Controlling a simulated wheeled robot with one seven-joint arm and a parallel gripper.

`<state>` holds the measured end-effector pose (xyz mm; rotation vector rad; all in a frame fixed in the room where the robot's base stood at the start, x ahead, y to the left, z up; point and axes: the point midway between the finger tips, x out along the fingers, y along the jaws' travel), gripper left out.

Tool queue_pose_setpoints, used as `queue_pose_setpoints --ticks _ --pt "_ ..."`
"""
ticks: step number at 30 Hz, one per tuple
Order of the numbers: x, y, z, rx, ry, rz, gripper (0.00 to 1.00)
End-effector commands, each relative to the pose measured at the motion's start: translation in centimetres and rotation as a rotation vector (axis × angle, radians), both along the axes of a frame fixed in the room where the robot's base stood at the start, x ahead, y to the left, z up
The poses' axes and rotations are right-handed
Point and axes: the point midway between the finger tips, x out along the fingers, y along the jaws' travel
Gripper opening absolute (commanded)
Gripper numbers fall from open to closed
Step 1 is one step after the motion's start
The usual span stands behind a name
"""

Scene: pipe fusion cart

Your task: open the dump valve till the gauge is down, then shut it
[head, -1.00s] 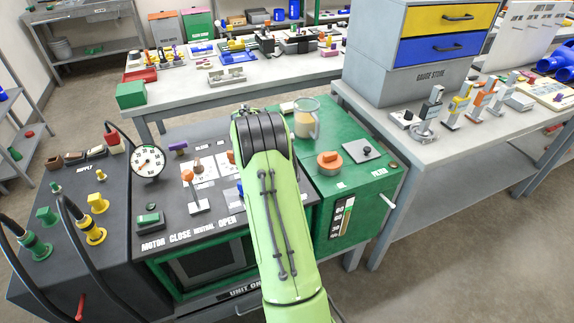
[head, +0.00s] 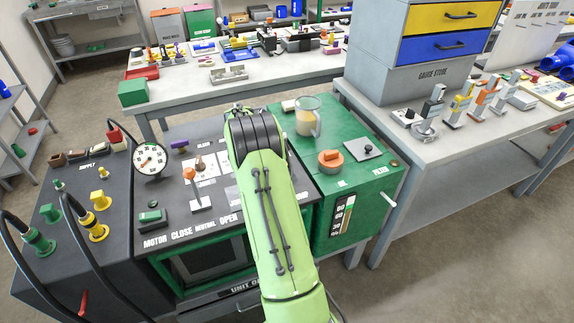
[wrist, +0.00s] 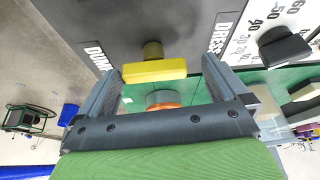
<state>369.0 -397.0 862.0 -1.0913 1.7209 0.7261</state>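The dump valve is a yellow bar handle (wrist: 155,70) on a short round stem, on a dark panel beside the lettering DUMP in the wrist view. My gripper (wrist: 163,69) is open, with one finger on each side of the yellow handle. A gap shows on the right side; contact on the left I cannot tell. In the head view my green arm hides the gripper and the handle. The round white gauge (head: 150,159) stands at the left of the control panel; its needle is too small to read surely.
An orange-knobbed lever (head: 190,175) stands by CLOSE, NEUTRAL, OPEN. A green unit (head: 340,120) carries a jug (head: 307,117) and an orange knob (head: 330,158). Hoses with green and yellow fittings (head: 98,230) lie left.

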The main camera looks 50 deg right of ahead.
Motion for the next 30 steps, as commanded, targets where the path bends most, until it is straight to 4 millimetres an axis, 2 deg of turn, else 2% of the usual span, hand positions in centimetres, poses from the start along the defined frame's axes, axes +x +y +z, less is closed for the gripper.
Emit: queue_pose_setpoints --ticks 5,8,15,21,25,30 --pt "-0.5 -0.4 0.4 0.003 -0.002 -0.004 1.00" --pt "-0.5 -0.2 2.1 0.007 -0.007 -0.004 1.00" --pt "0.6 1.9 8.5 0.007 -0.010 0.000 1.00" --pt "1.6 3.7 13.0 0.009 -0.009 0.003 1.00" --pt "1.9 4.3 14.5 0.009 -0.007 0.002 1.00" --pt "2.0 4.5 14.8 0.010 -0.007 0.003 1.00"
